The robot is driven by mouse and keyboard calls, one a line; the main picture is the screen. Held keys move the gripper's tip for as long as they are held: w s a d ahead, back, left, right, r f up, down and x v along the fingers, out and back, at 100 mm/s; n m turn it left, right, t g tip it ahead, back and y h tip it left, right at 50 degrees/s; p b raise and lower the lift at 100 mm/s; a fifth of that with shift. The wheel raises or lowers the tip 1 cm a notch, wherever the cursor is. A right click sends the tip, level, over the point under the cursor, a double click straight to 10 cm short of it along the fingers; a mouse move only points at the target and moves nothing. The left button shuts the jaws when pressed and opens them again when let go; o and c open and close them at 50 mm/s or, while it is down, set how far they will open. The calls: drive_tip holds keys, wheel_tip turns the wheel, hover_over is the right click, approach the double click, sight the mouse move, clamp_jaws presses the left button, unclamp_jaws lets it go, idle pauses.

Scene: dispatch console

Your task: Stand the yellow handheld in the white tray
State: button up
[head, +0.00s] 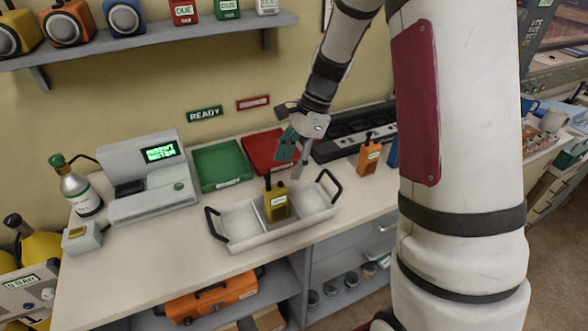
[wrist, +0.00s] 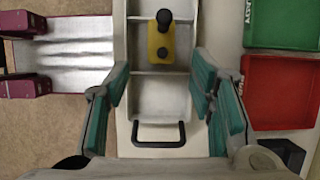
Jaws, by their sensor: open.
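The yellow handheld (head: 277,207) stands upright in the middle compartment of the white tray (head: 262,239), its dark antenna pointing up. In the wrist view the yellow handheld (wrist: 161,45) is seen from above, inside the white tray (wrist: 121,105). My gripper (head: 292,166) is open and empty, above the back right part of the tray and apart from the handheld. In the wrist view my gripper (wrist: 162,82) has its teal-padded fingers spread wide, over the tray's end compartment and black handle. The handheld's base is partly hidden by the tray wall.
A green tray (head: 218,165) and a red tray (head: 268,150) lie behind the white one. An orange handheld (head: 369,157) stands to the right, near a black keyboard (head: 350,136). A grey console (head: 150,180) stands left. The counter's front left is clear.

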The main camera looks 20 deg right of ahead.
drive_tip(key=s+a+r+n+t+h, duration=0.2)
drive_tip(key=s+a+r+n, duration=0.2)
drive_tip(key=s+r+n, duration=0.7)
drive_tip(key=s+r+n+t+h, duration=0.1)
drive_tip(key=s+r+n, duration=0.2)
drive_tip(key=s, duration=0.3)
drive_tip(key=s+r+n+t+h, duration=0.1)
drive_tip(key=s+r+n+t, duration=0.1)
drive_tip(key=s, duration=0.4)
wheel_tip(320, 180, up, 2)
drive_tip(key=shift+a+r+n+t, duration=0.2)
drive_tip(key=shift+n+t, duration=0.1)
drive_tip(key=shift+n, duration=0.6)
